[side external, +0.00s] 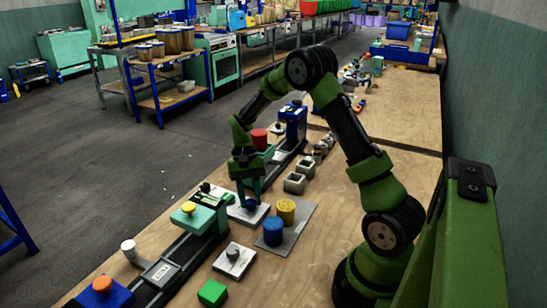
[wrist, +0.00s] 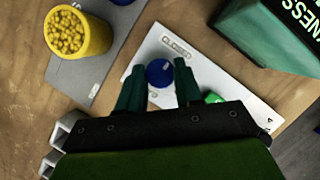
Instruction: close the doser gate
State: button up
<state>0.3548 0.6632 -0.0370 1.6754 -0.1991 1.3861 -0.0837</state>
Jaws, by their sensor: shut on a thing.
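The doser gate shows in the wrist view as a white plate (wrist: 160,47) with a round blue knob (wrist: 159,72) and a label that seems to read "CLOSED". A small green piece (wrist: 213,97) shows on the plate beside my right finger. My gripper (wrist: 159,78) has one finger on each side of the blue knob and is shut on it. In the side view my gripper (side external: 250,198) points down over the white plate (side external: 262,212), and the knob (side external: 250,204) is partly hidden by the fingers.
A yellow cup (side external: 286,207) of pellets and a blue cup (side external: 273,233) stand on a grey mat (side external: 300,228) to the right. A teal press (side external: 197,215) stands close on the left. Another plate (side external: 233,262) with a grey knob and a green block (side external: 212,293) lie nearer the camera.

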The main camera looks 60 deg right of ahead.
dwell(0.4)
jog(key=o, duration=1)
jog(key=shift+o, duration=0.2)
jog(key=shift+r, duration=0.1)
jog(key=v, duration=1.6)
jog(key=shift+w+r, duration=0.2)
jog(key=shift+r, duration=0.2)
jog(key=shift+a, duration=0.1)
